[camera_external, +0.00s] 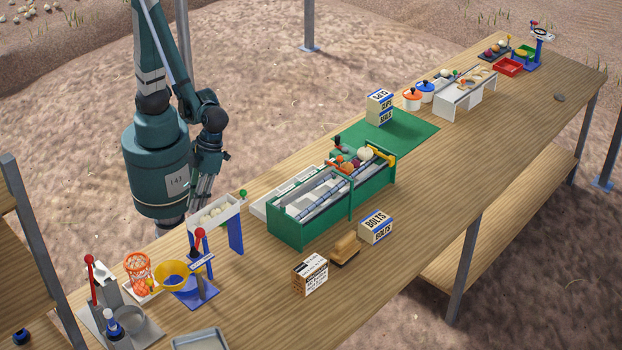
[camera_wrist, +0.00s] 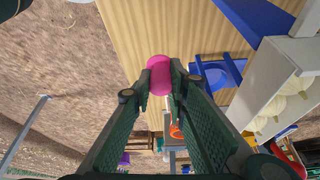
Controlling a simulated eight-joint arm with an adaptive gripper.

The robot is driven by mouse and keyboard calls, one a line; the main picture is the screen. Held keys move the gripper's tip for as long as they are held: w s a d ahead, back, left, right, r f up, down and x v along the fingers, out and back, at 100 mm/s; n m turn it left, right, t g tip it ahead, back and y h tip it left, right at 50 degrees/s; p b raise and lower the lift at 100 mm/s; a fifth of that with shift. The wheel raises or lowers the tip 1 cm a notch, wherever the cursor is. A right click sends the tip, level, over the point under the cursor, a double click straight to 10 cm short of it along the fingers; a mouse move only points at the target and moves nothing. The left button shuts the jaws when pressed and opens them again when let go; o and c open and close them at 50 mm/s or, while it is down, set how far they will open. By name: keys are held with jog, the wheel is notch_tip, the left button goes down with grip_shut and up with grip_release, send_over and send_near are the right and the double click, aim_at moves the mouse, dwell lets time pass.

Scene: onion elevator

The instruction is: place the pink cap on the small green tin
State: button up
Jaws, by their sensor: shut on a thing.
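In the wrist view my gripper (camera_wrist: 161,80) is shut on the pink cap (camera_wrist: 159,64). The cap is rounded and bright pink, and it sits between the two dark green fingertips. Ground and the table edge show behind it. In the external view my arm hangs beside the table's far left edge. Its lower end is partly hidden there, and I cannot see the pink cap in that view. I cannot pick out the small green tin with certainty in either view.
The wooden table (camera_external: 455,180) holds a white trough (camera_external: 216,218) on blue legs, also seen in the wrist view (camera_wrist: 262,84) with white onions. A blue stand with a yellow funnel (camera_external: 174,275) and a green sorter (camera_external: 287,235) are nearby. The table's right front is largely clear.

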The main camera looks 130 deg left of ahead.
jog(key=s+a+r+n+p, duration=0.1)
jog(key=s+a+r, duration=0.1)
jog(key=a, duration=1)
jog(key=shift+s+r+n+t, duration=0.2)
jog(key=shift+r+n+t, duration=0.1)
jog(key=shift+t, duration=0.1)
jog(key=shift+a, duration=0.1)
jog(key=shift+f+b, duration=0.45)
jog(key=shift+f, duration=2.45)
jog(key=shift+f+b, duration=0.45)
jog(key=shift+f, duration=1.65)
jog(key=shift+f, duration=0.2)
jog(key=o, duration=0.8)
jog(key=shift+c, duration=0.2)
jog(key=shift+r, duration=0.3)
